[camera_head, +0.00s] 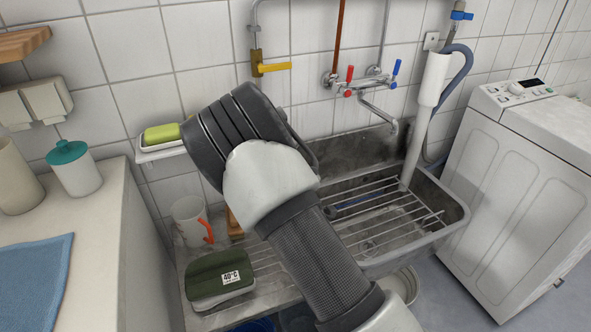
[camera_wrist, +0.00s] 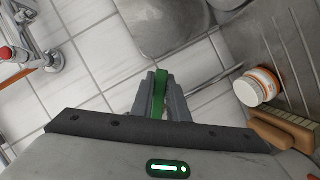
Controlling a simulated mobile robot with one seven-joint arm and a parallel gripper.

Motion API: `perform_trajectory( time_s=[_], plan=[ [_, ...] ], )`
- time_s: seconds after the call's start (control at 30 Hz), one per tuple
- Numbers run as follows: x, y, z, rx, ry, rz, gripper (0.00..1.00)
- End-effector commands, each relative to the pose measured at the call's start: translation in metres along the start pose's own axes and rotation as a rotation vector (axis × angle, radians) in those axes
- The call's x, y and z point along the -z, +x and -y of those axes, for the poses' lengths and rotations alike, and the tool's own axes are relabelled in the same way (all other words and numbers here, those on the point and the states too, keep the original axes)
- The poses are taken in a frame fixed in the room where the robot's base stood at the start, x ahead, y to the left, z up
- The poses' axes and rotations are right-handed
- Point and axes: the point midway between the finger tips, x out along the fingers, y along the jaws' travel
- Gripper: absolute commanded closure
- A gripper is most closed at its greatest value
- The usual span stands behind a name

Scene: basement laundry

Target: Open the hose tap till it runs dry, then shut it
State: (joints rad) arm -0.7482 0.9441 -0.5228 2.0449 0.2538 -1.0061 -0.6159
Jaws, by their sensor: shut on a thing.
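My gripper (camera_wrist: 160,80) is shut on a narrow green thing (camera_wrist: 160,98) in the wrist view, in front of the white tiled wall. I cannot tell whether it is a handle of the hose tap. In the head view my arm covers the fingers and what they hold. A yellow lever (camera_head: 273,67) sits on a wall pipe. The mixer tap (camera_head: 366,84) has a red and a blue handle, with its spout over the sink. A blue-handled tap (camera_head: 459,15) with a blue hose is at the upper right. No running water is visible.
The stone sink (camera_head: 455,213) holds a wire rack. A soap ledge (camera_head: 160,154) juts from the wall. The washing machine (camera_head: 525,180) stands right.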

Motion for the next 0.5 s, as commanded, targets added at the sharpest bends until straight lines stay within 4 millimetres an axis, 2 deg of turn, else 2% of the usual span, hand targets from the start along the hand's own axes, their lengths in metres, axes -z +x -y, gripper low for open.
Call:
perform_trajectory(
  time_s=[0.5],
  plan=[
    [0.003,-0.001,0.018,0.179,0.445,-0.001,1.00]
  ],
)
